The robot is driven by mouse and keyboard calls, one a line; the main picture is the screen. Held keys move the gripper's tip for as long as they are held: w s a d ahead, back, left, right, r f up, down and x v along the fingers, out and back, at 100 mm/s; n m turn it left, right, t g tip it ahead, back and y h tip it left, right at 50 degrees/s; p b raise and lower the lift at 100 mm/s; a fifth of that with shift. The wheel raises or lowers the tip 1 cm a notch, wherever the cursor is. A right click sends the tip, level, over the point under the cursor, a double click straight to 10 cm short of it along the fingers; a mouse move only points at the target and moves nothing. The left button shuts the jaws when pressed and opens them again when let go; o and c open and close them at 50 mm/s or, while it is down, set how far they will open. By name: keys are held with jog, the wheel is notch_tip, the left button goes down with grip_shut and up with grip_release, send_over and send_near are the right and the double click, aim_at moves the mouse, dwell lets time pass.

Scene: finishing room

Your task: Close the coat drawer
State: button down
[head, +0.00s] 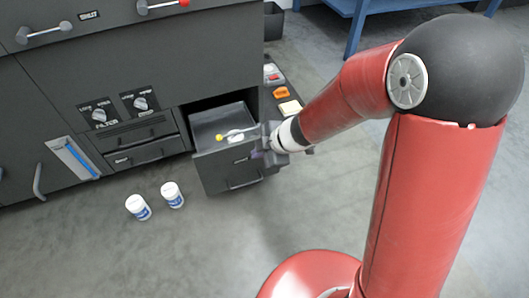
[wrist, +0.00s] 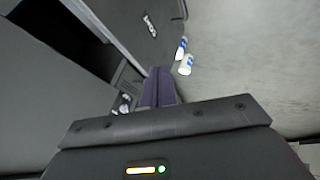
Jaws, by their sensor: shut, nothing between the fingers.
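An open drawer (head: 215,172) is pulled out from the lower right of the dark cabinet. Its front has a small pale label, too small to read, and a bar handle (head: 245,183). A yellow-tipped handle (head: 219,137) and a pale item show at the drawer's inside. My gripper (head: 259,154) is shut and empty at the right end of the drawer's front; I cannot tell whether it touches. In the wrist view, my shut purple fingers (wrist: 160,75) point toward the drawer front (wrist: 148,38), which bears a label.
Two white and blue bottles (head: 138,206) (head: 172,194) stand on the floor in front of the cabinet (head: 160,65), left of the drawer. Two shut slim drawers (head: 140,145) lie left of it. Coloured items (head: 281,92) sit right of the cabinet. The floor in front is otherwise clear.

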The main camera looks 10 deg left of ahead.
aim_at(238, 150)
jog(key=shift+w+a+f+b, duration=0.4)
jog(key=shift+w+a+f, duration=0.6)
jog(key=shift+w+a, duration=0.2)
jog(key=shift+w+a+f+b, duration=0.35)
jog(key=shift+w+a+f, duration=0.65)
jog(key=shift+a, duration=0.2)
jog(key=shift+w, duration=0.1)
